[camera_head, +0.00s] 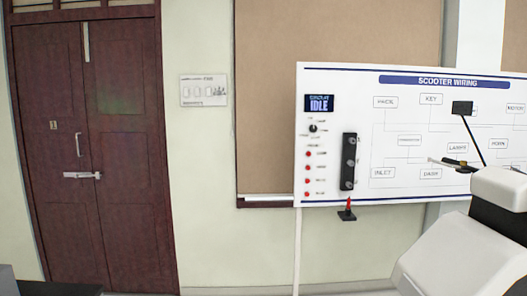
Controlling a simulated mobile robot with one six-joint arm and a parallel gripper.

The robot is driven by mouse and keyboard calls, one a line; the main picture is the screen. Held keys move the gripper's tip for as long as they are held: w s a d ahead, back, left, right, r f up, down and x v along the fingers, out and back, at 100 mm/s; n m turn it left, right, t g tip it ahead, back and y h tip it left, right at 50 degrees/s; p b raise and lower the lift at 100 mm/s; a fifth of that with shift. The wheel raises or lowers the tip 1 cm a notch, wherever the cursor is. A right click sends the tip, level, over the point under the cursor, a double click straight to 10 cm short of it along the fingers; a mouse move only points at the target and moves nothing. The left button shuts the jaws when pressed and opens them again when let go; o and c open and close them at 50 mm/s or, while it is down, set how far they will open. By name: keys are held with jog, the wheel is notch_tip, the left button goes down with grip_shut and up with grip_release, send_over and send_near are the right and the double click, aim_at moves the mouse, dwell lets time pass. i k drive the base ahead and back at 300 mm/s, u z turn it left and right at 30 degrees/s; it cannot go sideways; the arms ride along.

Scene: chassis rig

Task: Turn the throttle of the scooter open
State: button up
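Part of the scooter's handlebar shows at the right in front of the wiring board. A short dark grip (456,163) with a thin lighter lever pokes out to the left there. A dark square mirror (462,107) stands above it on a thin slanted stalk. I cannot tell whether this grip is the throttle, nor how far it is turned. A large white and black body (455,250) fills the lower right corner and hides what is behind it; I cannot tell whether it is the scooter or my arm. No gripper fingers show.
The white "SCOOTER WIRING" board (345,80) carries a display (319,103) reading "IDLE", a knob (313,128), several red buttons and a black strip (349,161). A red-tipped part (348,208) sits below the strip. A closed dark door (95,150) is at left.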

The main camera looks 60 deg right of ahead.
aim_at(446, 160)
jog(key=z, duration=1.75)
jog(key=i, duration=2.5)
jog(key=z, duration=2.95)
jog(key=i, duration=1.05)
